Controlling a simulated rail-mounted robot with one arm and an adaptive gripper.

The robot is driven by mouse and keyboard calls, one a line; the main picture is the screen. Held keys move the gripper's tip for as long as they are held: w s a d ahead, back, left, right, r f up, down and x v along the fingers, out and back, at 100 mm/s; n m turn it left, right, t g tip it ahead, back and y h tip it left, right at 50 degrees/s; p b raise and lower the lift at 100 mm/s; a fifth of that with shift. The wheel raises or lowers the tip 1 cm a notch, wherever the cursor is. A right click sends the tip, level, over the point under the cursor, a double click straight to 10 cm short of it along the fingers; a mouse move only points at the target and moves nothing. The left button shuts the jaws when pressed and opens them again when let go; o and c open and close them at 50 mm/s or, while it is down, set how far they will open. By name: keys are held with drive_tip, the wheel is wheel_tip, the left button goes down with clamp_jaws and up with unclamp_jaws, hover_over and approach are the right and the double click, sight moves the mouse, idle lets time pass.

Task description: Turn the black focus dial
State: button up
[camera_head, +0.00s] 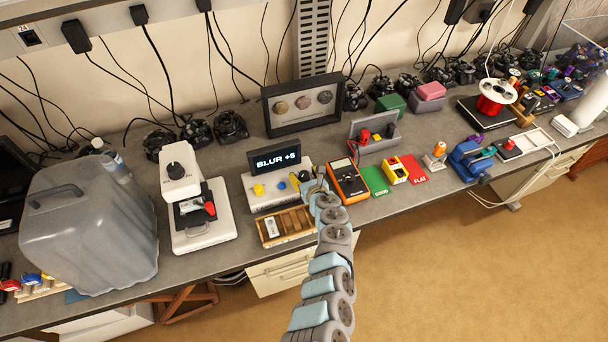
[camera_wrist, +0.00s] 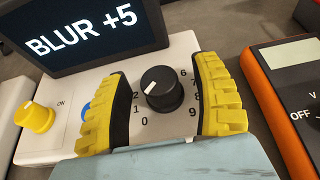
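In the head view my gripper (camera_head: 312,184) hangs over the right part of the white box (camera_head: 262,202) and largely hides the dial.
A yellow knob (camera_wrist: 35,117) marked ON sits left of the dial, and a blue part (camera_wrist: 86,111) shows beside the left finger. An orange-edged multimeter (camera_head: 348,180) stands close on the right. A wooden tray (camera_head: 300,236) lies in front of the box.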

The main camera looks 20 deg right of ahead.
clamp_jaws()
